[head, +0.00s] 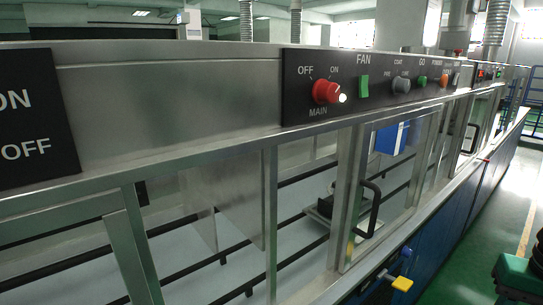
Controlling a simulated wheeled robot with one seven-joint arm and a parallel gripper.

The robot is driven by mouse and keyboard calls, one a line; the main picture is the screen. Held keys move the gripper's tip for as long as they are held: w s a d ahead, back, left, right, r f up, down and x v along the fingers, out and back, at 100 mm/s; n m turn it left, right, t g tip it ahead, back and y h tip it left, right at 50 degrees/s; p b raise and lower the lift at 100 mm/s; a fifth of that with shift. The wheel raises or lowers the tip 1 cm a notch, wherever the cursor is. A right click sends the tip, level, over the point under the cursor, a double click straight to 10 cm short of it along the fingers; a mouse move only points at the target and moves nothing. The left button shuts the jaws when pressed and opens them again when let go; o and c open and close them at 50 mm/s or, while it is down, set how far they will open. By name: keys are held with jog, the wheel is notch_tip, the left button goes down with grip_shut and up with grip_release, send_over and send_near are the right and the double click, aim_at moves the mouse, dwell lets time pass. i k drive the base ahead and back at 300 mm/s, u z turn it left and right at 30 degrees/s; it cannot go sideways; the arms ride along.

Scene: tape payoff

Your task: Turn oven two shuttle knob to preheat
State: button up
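A black control panel (375,82) runs along the steel upper frame of the machine line. A grey round knob (401,85) sits on it, with small lettering around it that is hard to read; its pointer direction is too small to tell. I cannot tell from the lettering whether this panel belongs to oven two. To the left are a green FAN switch (364,87) and a red MAIN knob (326,92) marked OFF and ON, with a white spot on its right side. My gripper is not in view.
A green button (422,80) and an orange button (443,80) are right of the grey knob. Below, a glazed door has a dark handle (369,208). A yellow knob (402,284) juts out low down.

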aim_at(399, 86)
jog(key=z, duration=0.5)
jog(key=k, duration=1.15)
jog(key=z, duration=0.8)
jog(key=i, duration=0.9)
jog(key=u, duration=0.3)
